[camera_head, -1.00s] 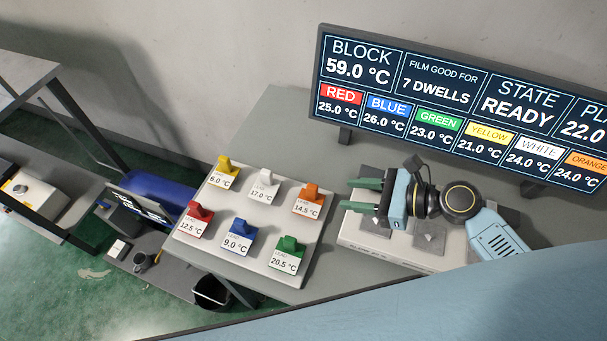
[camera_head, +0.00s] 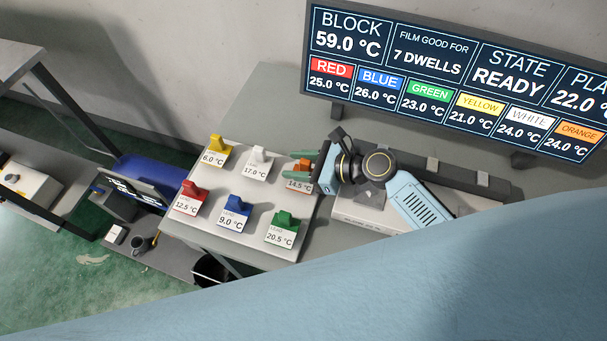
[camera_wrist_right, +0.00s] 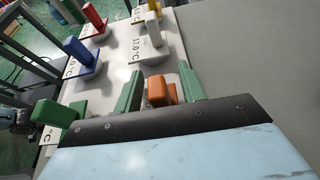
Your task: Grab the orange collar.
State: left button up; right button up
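The orange collar (camera_head: 296,175) sits in the back right place of the white board, with a 14.5 °C label. It shows in the right wrist view as an orange block (camera_wrist_right: 158,91). My right gripper (camera_head: 302,162) has come in from the right and reaches it. In the right wrist view, its two green fingers (camera_wrist_right: 160,88) are apart, with the orange block between them. A gap shows beside the block, so the fingers do not look closed on it. My left gripper is not in view.
On the white board (camera_head: 265,203) also stand yellow (camera_head: 216,146), white (camera_head: 258,158), red (camera_head: 189,194), blue (camera_head: 236,208) and green (camera_head: 284,224) collars. A display screen (camera_head: 455,75) stands behind. A pale block unit (camera_head: 362,215) lies right of the board.

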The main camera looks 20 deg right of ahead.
grip_shut()
jog(key=shift+r, duration=0.1)
dwell(0.3)
